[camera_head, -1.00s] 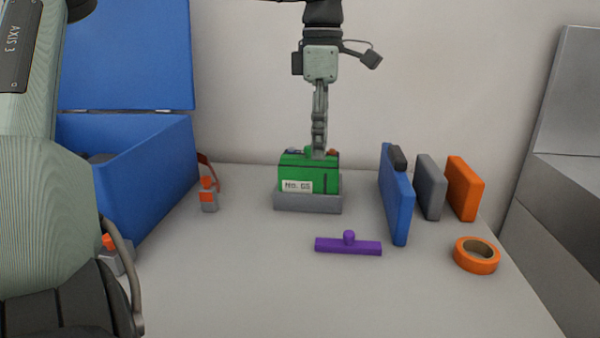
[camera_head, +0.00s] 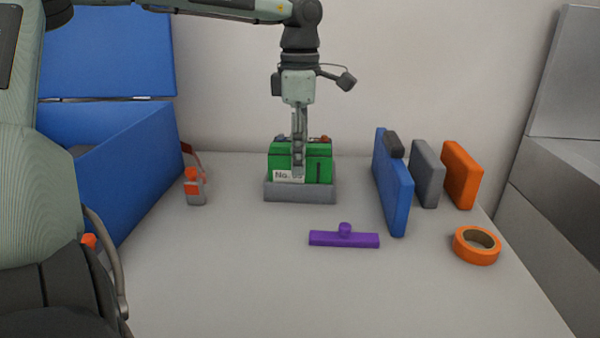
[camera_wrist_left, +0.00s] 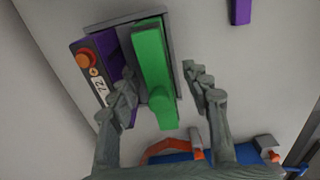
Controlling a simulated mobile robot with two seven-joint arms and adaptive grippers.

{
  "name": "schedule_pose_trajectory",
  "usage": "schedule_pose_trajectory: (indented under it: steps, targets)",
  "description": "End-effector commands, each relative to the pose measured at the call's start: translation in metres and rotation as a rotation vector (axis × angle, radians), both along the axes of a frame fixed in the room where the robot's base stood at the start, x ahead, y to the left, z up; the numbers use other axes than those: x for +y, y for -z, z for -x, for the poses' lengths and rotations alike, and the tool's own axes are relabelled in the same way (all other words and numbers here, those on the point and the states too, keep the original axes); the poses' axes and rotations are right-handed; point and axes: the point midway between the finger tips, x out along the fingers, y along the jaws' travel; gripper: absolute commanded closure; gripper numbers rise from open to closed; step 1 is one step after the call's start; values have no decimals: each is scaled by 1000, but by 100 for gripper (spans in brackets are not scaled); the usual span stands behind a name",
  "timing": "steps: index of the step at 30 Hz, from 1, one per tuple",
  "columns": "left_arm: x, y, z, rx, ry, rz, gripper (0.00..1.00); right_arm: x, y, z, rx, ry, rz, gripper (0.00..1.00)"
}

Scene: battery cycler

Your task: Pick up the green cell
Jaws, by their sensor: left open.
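The green cell (camera_head: 318,165) stands in a grey tray (camera_head: 300,192) on the table, its white label partly covered by a finger. In the left wrist view the green cell (camera_wrist_left: 152,60) lies between the fingers. A purple block (camera_wrist_left: 112,60) with a label reading 72 and an orange knob stands beside it. My left gripper (camera_head: 298,170) points down over the cell and is open. One finger is on the near side of the cell, and the other (camera_wrist_left: 122,95) is on the purple block's side. My right gripper is out of view.
A purple bar with a knob (camera_head: 344,239) lies in front of the tray. A blue open box (camera_head: 120,170) with a small orange-topped piece (camera_head: 194,188) is left. Blue (camera_head: 395,190), grey and orange (camera_head: 461,175) slabs and a tape roll (camera_head: 478,246) are right.

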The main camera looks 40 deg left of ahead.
Motion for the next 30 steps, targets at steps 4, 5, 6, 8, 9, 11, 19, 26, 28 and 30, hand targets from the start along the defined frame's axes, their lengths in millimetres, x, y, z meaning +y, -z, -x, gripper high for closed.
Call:
schedule_pose_trajectory:
  steps: [4,5,6,8,9,11,19,26,28,30]
  targets:
    - [0,10,0,-1,2,-1,52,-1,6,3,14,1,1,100]
    - [0,10,0,-1,2,-1,52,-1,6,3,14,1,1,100]
    - [0,10,0,-1,1,-1,52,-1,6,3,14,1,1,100]
    - [0,10,0,-1,1,-1,52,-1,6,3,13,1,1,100]
    - [0,10,0,-1,1,-1,54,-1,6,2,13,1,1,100]
    - [0,10,0,-1,1,-1,62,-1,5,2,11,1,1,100]
    - [0,9,0,-1,1,-1,95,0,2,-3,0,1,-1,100]
    - [0,9,0,-1,1,-1,100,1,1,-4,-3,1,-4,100]
    - [0,9,0,-1,1,-1,100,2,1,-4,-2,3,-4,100]
    - [-1,8,-1,-4,1,-1,100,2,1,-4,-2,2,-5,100]
